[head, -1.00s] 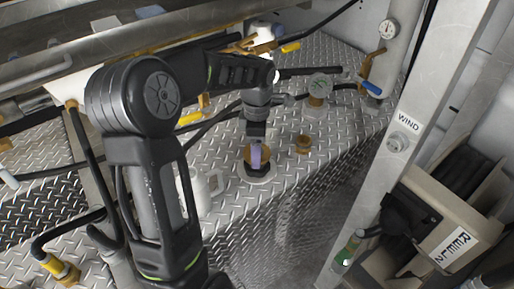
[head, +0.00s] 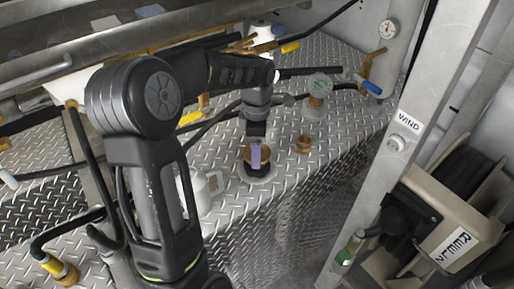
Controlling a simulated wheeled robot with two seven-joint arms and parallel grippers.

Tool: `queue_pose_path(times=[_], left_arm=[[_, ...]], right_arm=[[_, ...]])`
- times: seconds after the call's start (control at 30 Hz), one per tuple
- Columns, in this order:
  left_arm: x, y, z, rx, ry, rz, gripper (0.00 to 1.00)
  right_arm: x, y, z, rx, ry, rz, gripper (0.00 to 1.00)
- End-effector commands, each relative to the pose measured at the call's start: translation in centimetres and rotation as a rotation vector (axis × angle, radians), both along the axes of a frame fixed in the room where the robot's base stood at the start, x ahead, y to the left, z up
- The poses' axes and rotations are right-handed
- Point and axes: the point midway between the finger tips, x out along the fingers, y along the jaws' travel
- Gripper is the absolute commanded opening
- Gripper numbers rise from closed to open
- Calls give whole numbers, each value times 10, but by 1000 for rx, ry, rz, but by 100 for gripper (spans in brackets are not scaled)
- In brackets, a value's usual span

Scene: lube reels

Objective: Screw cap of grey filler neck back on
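The brass-coloured cap (head: 247,155) sits at the dark top of the filler neck (head: 258,180) on the diamond-plate tank top, in the middle of the head view. My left gripper (head: 256,156) points straight down over it. One lilac finger stands in front of the cap, with brass showing on both sides of it. The other finger is hidden behind, so I cannot tell whether the fingers press on the cap or stand around it. The cap looks about level. Whether it touches the neck's thread is hidden. My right gripper is not in view.
A smaller brass fitting (head: 303,144) stands right of the neck, and a capped clear fitting (head: 318,90) is behind it. A white jug (head: 208,185) is close on the left. Black hoses cross behind. A steel post (head: 385,165) and a reel box (head: 455,230) are at right.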

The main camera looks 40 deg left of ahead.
Motion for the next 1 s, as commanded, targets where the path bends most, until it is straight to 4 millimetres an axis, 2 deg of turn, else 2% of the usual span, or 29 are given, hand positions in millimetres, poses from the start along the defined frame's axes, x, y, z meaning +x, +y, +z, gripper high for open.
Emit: queue_pose_path(times=[1.0], left_arm=[[0,0,-11,0,0,0,26]], right_arm=[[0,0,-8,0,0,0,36]])
